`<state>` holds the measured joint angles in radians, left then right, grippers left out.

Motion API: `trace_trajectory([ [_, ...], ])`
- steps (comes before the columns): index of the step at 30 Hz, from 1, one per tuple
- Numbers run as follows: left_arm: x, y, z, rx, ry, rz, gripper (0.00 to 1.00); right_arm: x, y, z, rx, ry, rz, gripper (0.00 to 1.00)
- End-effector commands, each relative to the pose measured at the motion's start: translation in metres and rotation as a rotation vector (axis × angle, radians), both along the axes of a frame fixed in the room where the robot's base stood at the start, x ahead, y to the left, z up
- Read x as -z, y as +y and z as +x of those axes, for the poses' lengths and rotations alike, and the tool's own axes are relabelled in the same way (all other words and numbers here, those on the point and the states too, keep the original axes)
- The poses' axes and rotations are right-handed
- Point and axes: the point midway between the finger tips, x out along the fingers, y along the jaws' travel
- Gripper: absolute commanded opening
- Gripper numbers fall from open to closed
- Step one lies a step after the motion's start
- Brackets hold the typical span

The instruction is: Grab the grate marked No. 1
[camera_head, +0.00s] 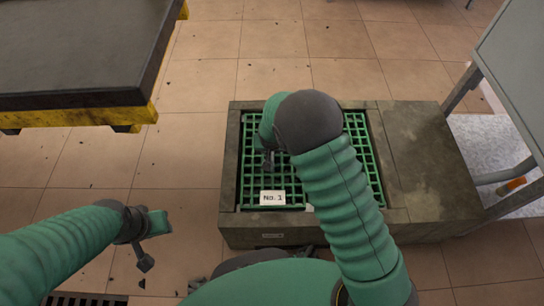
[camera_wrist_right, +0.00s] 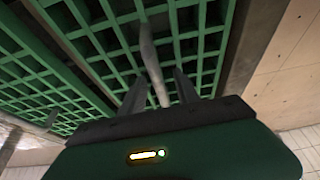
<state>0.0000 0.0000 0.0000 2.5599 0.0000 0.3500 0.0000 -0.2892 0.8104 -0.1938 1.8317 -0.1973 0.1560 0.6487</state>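The green grate (camera_head: 361,146) lies in a stone frame, with a white label (camera_head: 272,197) reading "No. 1" at its near edge. My right arm covers the middle of the grate. My right gripper (camera_head: 268,160) is over its left part. In the right wrist view the grate (camera_wrist_right: 80,45) fills the upper left, and the two fingers of my right gripper (camera_wrist_right: 160,88) stand apart. A slim grey bar (camera_wrist_right: 150,50) runs between them; contact is unclear. My left gripper (camera_head: 145,262) is low on the left, away from the grate, its opening unclear.
The stone frame (camera_head: 430,165) extends right of the grate. A dark-topped table with a yellow edge (camera_head: 80,115) is at upper left. A grey metal stand (camera_head: 520,70) is at the right. Tiled floor with scattered debris lies open between table and frame.

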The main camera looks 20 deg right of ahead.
Motion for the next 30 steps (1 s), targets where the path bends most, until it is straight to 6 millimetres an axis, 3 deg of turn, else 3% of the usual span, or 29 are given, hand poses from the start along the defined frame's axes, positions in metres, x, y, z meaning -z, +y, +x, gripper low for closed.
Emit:
trace_trajectory([
  [4,0.0001,0.0000,-0.0001,0.000,0.000,0.000,0.36,0.0000,0.0000,0.0000,0.000,0.000,0.000,0.37],
  [12,0.0001,0.0000,-0.0001,0.000,0.000,0.000,0.36,-0.0001,-0.0001,-0.0001,0.000,0.000,0.000,0.01],
  [30,0.0001,0.0000,-0.0001,0.000,0.000,0.000,0.36,-0.0002,0.0000,0.0000,0.000,0.000,0.000,0.00],
])
